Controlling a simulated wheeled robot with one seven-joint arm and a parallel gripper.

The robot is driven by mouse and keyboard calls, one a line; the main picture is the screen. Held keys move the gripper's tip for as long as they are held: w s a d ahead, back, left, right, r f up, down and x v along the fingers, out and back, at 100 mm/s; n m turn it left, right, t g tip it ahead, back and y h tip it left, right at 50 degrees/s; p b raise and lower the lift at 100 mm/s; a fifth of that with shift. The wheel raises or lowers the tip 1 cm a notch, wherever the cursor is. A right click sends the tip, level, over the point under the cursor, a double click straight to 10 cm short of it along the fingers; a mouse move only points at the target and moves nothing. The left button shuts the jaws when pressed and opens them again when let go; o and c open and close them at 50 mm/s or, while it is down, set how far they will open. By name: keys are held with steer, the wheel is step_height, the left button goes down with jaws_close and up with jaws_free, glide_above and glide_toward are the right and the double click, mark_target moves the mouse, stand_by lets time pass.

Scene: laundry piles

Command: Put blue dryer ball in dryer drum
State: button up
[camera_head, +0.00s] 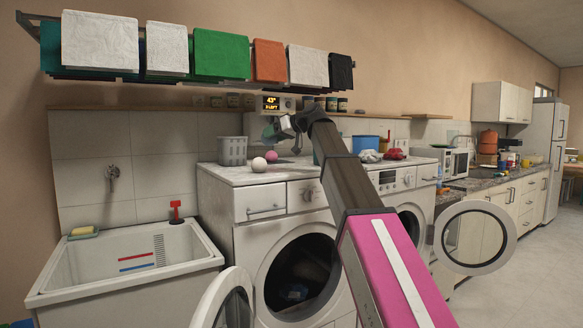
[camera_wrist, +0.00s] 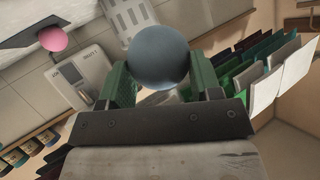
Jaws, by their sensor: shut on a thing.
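The blue dryer ball (camera_wrist: 158,57) is held between the green fingers of my gripper (camera_wrist: 160,82) in the wrist view. In the head view my gripper (camera_head: 272,131) is raised above the back of the machine tops, and the ball cannot be made out there. Two front-loading machines stand side by side, both with round doors open. The left machine's drum (camera_head: 300,268) is dark with some blue-grey thing inside. The right machine's opening (camera_head: 410,222) is partly hidden by my arm. Which one is the dryer I cannot tell.
A white ball (camera_head: 259,164), a pink ball (camera_head: 271,155) and a grey basket (camera_head: 232,151) sit on the left machine's top. The left door (camera_head: 222,300) and right door (camera_head: 475,237) swing outward. Folded cloths (camera_head: 220,54) hang above; a sink (camera_head: 125,262) stands left.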

glide_above(295, 170)
step_height(295, 170, down, 6)
steer(key=shift+w+a+f, duration=0.1)
steer(key=shift+a+f, duration=0.05)
steer(key=shift+f, duration=1.8)
steer(key=shift+f, duration=0.2)
steer(key=o, duration=0.9)
